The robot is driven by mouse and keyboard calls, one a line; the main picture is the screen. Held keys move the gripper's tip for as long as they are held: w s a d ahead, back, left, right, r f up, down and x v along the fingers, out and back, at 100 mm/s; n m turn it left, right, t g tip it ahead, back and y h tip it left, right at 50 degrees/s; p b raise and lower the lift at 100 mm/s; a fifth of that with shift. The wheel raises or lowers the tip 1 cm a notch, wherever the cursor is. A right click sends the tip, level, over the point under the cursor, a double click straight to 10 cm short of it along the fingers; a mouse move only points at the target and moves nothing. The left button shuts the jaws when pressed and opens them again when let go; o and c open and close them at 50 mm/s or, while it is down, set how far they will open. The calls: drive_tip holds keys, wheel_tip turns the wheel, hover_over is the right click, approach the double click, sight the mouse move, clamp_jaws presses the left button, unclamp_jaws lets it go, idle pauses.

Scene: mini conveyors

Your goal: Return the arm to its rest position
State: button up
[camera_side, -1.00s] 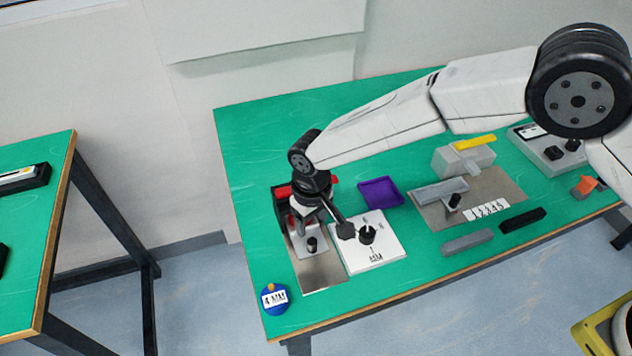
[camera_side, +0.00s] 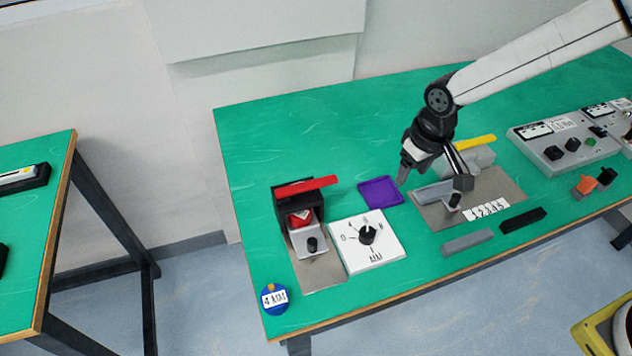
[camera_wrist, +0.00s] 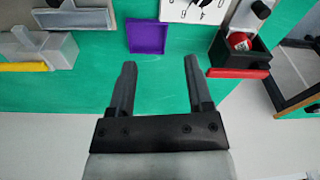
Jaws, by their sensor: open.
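My gripper (camera_side: 432,178) is raised above the green table, in front of the grey fixture with the yellow bar in the side view. In the wrist view my gripper (camera_wrist: 160,72) has its two dark fingers spread wide, with nothing between them. Below it there is bare green table. The purple tray (camera_wrist: 147,36) lies past the fingertips in the wrist view, and the side view shows the tray (camera_side: 381,192) empty, left of the gripper.
A black fixture with a red bar (camera_side: 306,187) holds a red part, next to a white dial plate (camera_side: 388,251). The grey fixture (camera_side: 465,158) has a yellow bar (camera_side: 474,143). A grey control box (camera_side: 556,151) stands at right. A blue disc (camera_side: 275,300) lies at the front-left corner.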

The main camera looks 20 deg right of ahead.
drive_tip(key=s+d+r+m+t, duration=0.1)
drive_tip(key=s+d+r+m, duration=0.1)
drive_tip(key=s+d, duration=1.1)
drive_tip(key=shift+d+r, duration=0.5)
drive_tip(key=shift+d, duration=0.3)
